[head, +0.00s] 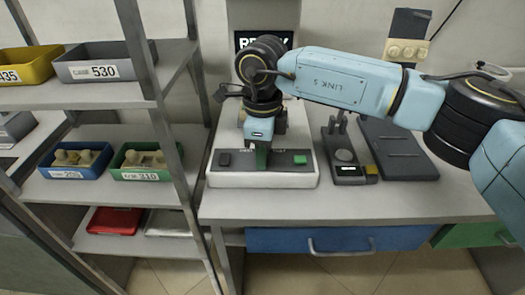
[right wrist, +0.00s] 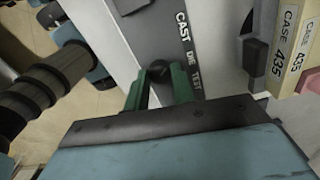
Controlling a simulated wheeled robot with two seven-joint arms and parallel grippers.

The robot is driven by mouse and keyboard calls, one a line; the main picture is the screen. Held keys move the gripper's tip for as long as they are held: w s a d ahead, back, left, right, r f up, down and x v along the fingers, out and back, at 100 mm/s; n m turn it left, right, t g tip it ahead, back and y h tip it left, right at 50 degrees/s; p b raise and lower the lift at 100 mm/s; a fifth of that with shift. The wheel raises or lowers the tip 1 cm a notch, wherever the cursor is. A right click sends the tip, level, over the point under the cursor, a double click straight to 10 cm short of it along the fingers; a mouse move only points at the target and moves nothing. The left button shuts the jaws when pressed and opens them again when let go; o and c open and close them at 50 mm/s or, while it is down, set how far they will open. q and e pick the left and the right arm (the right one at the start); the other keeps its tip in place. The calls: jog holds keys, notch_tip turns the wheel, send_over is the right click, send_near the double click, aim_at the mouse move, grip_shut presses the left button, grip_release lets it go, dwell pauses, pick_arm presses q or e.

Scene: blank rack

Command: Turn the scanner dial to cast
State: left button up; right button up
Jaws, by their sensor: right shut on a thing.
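The scanner (head: 214,180) is a pale box on the bench with a dark grey front panel. In the right wrist view its panel (right wrist: 174,45) carries the words CAST, DIE and TEST in a row. The dial (right wrist: 158,69) is a small dark knob beside these words. My right gripper (right wrist: 160,88) has green fingers, shut on the dial from both sides. In the head view my right gripper (head: 262,158) reaches down onto the panel and hides the dial. Which word the dial points to cannot be told. My left gripper is not in view.
The panel has a green button (head: 299,160) at right and a dark button (head: 225,160) at left. A small device (head: 346,168) and a dark flat plate (head: 398,150) lie to the right. A shelf rack (head: 110,95) with coloured bins stands left.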

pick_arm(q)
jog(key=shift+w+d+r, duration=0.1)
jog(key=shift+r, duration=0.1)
pick_arm(e)
jog(key=shift+n, duration=0.7)
jog(key=o, duration=1)
jog(key=shift+r, duration=0.1)
jog(key=shift+r, duration=0.3)
pick_arm(q)
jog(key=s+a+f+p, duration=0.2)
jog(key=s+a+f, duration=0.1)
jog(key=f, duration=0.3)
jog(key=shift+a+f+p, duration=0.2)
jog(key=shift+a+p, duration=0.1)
jog(key=shift+p, duration=0.1)
pick_arm(e)
notch_tip(320, 180, up, 13)
jog(key=shift+f, duration=0.2)
